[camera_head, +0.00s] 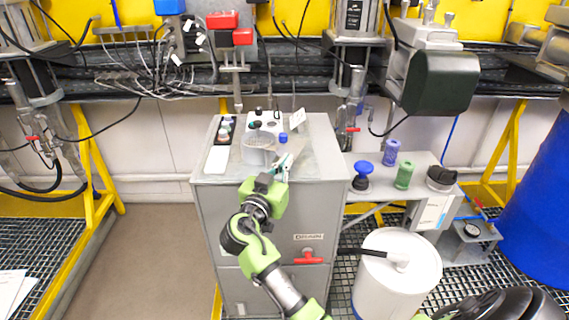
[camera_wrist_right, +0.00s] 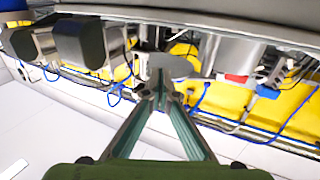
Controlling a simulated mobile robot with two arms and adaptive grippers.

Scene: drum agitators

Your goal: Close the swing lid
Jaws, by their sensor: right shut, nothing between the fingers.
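A white bench device (camera_head: 264,122) stands on top of the grey cabinet (camera_head: 325,160). A translucent grey container (camera_head: 258,149) is at its front; I cannot tell for sure which part is the swing lid or how far it stands open. My right gripper (camera_head: 287,160) is just right of the container, over the cabinet top. Its fingers are shut and empty, and they meet at the tips in the right wrist view (camera_wrist_right: 159,84). A grey rounded part (camera_wrist_right: 172,66) shows just beyond the tips there; I cannot tell whether they touch it. My left gripper is out of view.
A blue-capped item (camera_head: 283,138) is close behind the right gripper. Blue and green containers (camera_head: 404,175) stand on a side shelf at right. A white drum (camera_head: 397,275) stands below.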

